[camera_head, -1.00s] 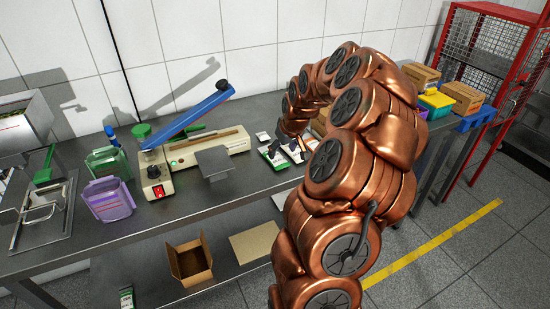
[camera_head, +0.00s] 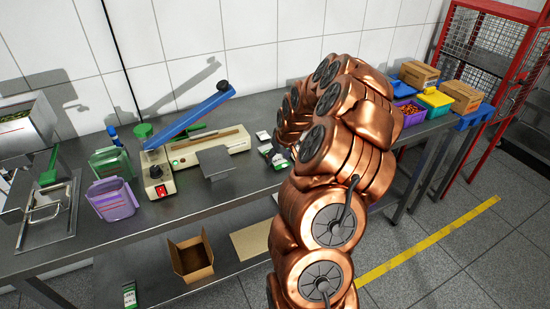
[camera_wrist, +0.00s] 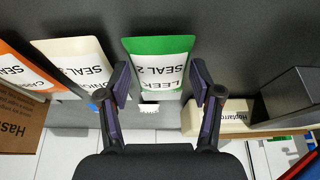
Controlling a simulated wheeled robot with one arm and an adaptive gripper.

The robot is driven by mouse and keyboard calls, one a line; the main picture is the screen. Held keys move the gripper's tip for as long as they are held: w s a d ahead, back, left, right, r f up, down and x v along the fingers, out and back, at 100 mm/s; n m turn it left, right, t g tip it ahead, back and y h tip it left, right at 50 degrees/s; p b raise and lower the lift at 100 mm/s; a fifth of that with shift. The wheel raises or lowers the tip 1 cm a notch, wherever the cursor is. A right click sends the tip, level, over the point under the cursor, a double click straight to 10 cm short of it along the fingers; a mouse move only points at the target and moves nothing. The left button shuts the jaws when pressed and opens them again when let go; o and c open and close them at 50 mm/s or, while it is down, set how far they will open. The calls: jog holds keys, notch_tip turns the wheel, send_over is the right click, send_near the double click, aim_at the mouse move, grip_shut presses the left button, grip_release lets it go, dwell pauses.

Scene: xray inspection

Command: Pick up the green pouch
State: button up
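The green pouch (camera_wrist: 160,48) has a white label reading "LEEK SEAL 2". It stands out in the wrist view, lying on the dark table between and beyond my fingers. In the head view the green pouch (camera_head: 276,158) is partly hidden by my arm on the table. My gripper (camera_wrist: 161,85) is open, one finger on each side of the pouch's width, with visible gaps to it. Whether the fingertips are down at the pouch's height is hard to tell.
In the wrist view a cream pouch (camera_wrist: 82,55) and an orange pouch (camera_wrist: 15,62) lie left of the green one. A cream sealing machine (camera_wrist: 220,115) is at right. In the head view a purple container (camera_head: 117,202) and coloured bins (camera_head: 436,98) stand on the table.

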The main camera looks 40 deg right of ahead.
aim_at(279, 160)
jog(key=c, duration=0.6)
jog(key=shift+r, duration=0.2)
jog(key=shift+r+b, duration=0.8)
jog(key=shift+r, duration=0.5)
jog(key=shift+s+r, duration=0.1)
jog(key=shift+r, duration=0.25)
jog(key=shift+s+a+b, duration=0.15)
jog(key=shift+s+b, duration=0.1)
jog(key=shift+s, duration=0.3)
jog(key=shift+s+a+b, duration=0.15)
jog(key=shift+s+b, duration=0.05)
jog(key=shift+s, duration=0.35)
jog(key=s+a+b, duration=0.1)
jog(key=s, duration=0.3)
jog(key=s+a+r+b, duration=0.1)
jog(key=s, duration=0.3)
jog(key=s+a+b, duration=0.1)
jog(key=s, duration=0.4)
jog(key=shift+a+r+b, duration=0.2)
jog(key=shift+a+b, duration=0.05)
jog(key=shift+b, duration=0.15)
